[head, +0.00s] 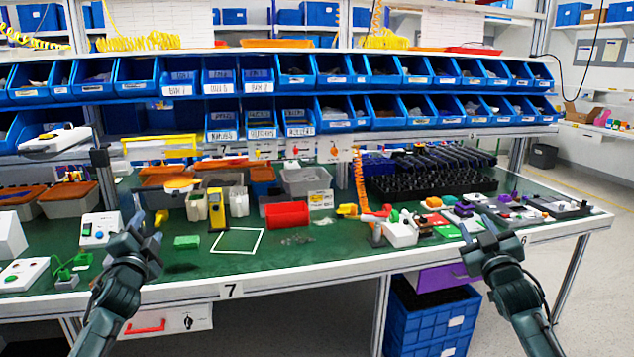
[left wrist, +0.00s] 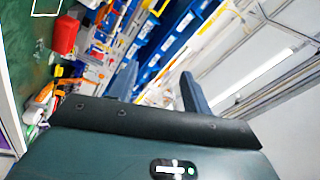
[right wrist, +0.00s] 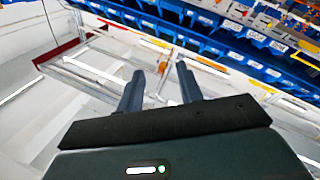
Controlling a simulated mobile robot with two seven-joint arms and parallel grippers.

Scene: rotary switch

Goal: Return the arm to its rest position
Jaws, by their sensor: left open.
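My left gripper (head: 147,230) is held up over the left front part of the green table, empty. In the left wrist view its two fingers (left wrist: 159,88) stand apart. My right gripper (head: 477,229) is at the front edge of the table on the right, empty. In the right wrist view its fingers (right wrist: 160,86) stand apart with nothing between them. A white box with a blue knob (head: 99,230) stands on the table just left of my left gripper. The knob's exact angle is too small to tell.
The green table (head: 330,243) holds a red bin (head: 287,215), a yellow device (head: 215,208), a green block (head: 187,242) and a white square outline (head: 237,241). Rows of blue bins (head: 240,77) line the back. Blue crates (head: 430,318) stand below. The table's front middle is clear.

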